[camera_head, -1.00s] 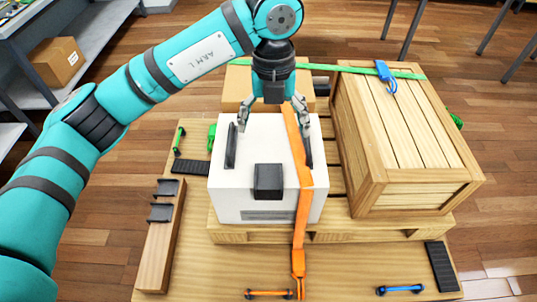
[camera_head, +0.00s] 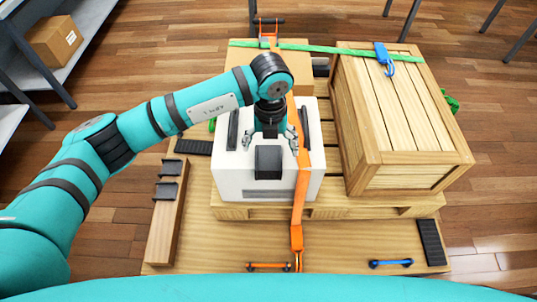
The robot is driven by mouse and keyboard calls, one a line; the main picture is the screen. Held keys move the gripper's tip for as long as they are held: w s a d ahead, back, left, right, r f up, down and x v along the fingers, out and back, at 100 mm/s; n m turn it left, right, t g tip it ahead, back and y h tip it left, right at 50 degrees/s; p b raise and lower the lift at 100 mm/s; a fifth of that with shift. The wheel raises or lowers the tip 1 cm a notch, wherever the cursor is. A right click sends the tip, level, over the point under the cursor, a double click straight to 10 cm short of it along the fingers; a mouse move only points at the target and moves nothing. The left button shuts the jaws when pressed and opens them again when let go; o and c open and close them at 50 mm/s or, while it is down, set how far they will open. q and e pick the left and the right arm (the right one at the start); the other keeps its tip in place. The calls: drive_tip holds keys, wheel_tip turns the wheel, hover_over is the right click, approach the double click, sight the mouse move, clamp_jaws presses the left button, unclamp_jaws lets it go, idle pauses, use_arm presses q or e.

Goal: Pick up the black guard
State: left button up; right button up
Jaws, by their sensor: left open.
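The black guard (camera_head: 268,163) is a dark block-like piece sitting over the near top edge of the white box (camera_head: 232,176). My left gripper (camera_head: 270,143) is open above the box top, just behind the guard, with one finger to each side of it. Its fingers do not appear closed on anything. The gripper's body hides part of the box top. Two dark grey angled pieces (camera_head: 169,166) sit on a wooden beam (camera_head: 164,232) at the left. My right gripper is not in view.
An orange strap (camera_head: 301,190) runs down the white box beside the right finger. A slatted wooden crate (camera_head: 395,115) stands at the right with a green strap (camera_head: 350,48) across it. A cardboard box (camera_head: 300,68) is behind. The near wooden platform (camera_head: 335,232) has free room.

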sight(268, 157)
use_arm(q)
drive_tip(key=f, duration=0.1)
drive_tip(key=f+p, duration=0.1)
drive_tip(key=f, duration=0.1)
drive_tip(key=shift+a+f, duration=0.2)
drive_tip(key=shift+a, duration=0.05)
drive_tip(key=shift+f, duration=0.2)
drive_tip(key=c, duration=1.3)
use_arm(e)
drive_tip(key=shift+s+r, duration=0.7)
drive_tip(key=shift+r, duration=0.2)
